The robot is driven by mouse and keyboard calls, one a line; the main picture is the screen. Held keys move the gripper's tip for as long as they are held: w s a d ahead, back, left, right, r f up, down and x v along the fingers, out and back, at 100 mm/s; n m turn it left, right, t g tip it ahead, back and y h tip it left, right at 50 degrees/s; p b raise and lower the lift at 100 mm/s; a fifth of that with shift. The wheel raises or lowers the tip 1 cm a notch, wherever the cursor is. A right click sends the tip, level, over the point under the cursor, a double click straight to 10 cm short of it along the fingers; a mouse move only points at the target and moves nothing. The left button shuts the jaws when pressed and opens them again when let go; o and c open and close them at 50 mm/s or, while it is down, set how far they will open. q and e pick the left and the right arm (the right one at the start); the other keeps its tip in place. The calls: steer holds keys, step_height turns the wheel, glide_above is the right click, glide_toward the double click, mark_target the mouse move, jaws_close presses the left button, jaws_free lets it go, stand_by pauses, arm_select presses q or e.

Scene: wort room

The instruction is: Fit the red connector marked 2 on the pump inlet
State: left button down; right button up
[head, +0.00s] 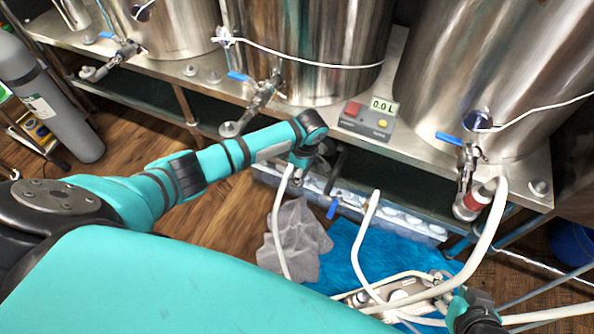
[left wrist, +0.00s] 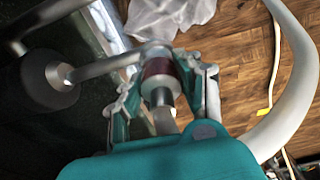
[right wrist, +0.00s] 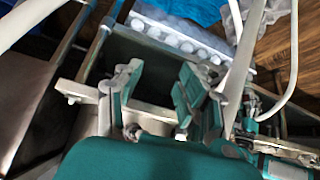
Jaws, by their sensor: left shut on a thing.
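My left gripper (head: 303,160) is below the table's front edge, near the middle of the head view. In the left wrist view its fingers (left wrist: 160,95) are shut on a dark red connector (left wrist: 158,70) with metal ends. No number is readable on it. A metal pipe (left wrist: 105,66) meets its far end in that view; I cannot tell whether they are joined. My right gripper (right wrist: 160,90) is open, with a gap between its fingers. The silver pump (head: 403,286) stands low at the bottom right of the head view, partly covered by hoses; its inlet is not clear.
Another red connector (head: 480,196) with a white hose is at the right kettle's valve. A grey cloth (head: 296,240) and blue cloth (head: 345,250) lie on the floor. A crate (head: 415,228) stands under the table. White hoses (head: 366,230) cross the space near the pump.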

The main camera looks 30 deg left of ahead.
steer(key=shift+s+d+f+g, duration=0.2)
steer(key=shift+s+f+g, duration=0.1)
steer(key=shift+s, duration=0.2)
steer(key=shift+s+d+f+g, duration=0.2)
steer(key=shift+s+g, duration=0.1)
steer(key=shift+s, duration=0.2)
steer(key=shift+s, duration=0.2)
arm_select(q)
steer(key=shift+p, duration=0.35)
arm_select(e)
steer(key=shift+s+d+f+g+h, duration=0.15)
steer(key=shift+s+g+h, duration=0.15)
steer(key=shift+s+g, duration=0.15)
steer(key=shift+s+d+f, duration=0.1)
steer(key=shift+s, duration=0.15)
steer(key=shift+s, duration=0.1)
steer(key=shift+s+d+f+g, duration=0.1)
steer(key=shift+s+g, duration=0.15)
arm_select(q)
steer(key=shift+f+p, duration=0.1)
steer(key=shift+p, duration=0.2)
arm_select(e)
steer(key=shift+s+d+g, duration=0.15)
steer(key=shift+s+g, duration=0.25)
steer(key=shift+s, duration=0.2)
